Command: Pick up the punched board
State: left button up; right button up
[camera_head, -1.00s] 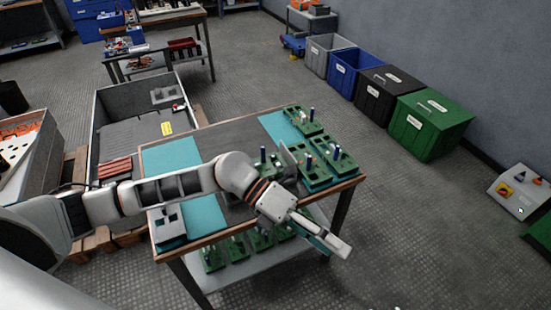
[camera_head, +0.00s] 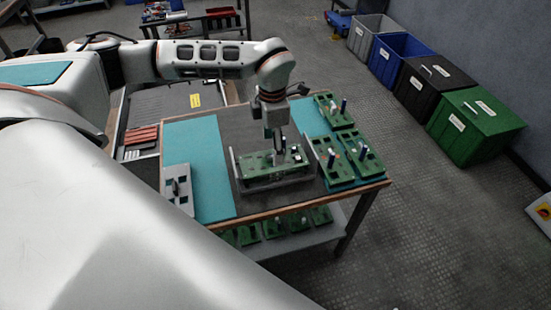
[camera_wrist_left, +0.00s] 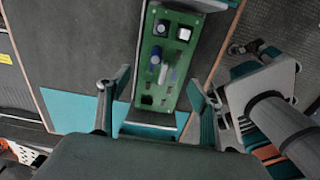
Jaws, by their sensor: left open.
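A green punched board (camera_head: 275,163) with square holes and several upright parts sits between raised grey side walls (camera_head: 237,170) on the table. In the left wrist view the punched board (camera_wrist_left: 165,50) runs lengthwise, with blue, black and white parts standing in it. My left gripper (camera_head: 279,150) points down over this board. In the left wrist view its two open fingers (camera_wrist_left: 160,80) stand apart, one on either side of the board's near part. I cannot tell whether either finger touches it. Nothing shows held. My right gripper is not in view.
Several more green boards with upright parts stand on the teal mat (camera_head: 308,117) at the right. A grey slotted plate (camera_head: 177,205) lies at the table's left edge, beside a clear teal mat (camera_head: 205,165). Bins, including a green one (camera_head: 470,125), stand at the right.

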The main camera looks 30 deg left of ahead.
pick_arm(q)
jog(key=f, duration=0.5)
jog(key=shift+s+d+f, duration=0.1)
jog(key=shift+s+d, duration=0.1)
jog(key=c, duration=0.8)
jog(key=shift+c, duration=0.2)
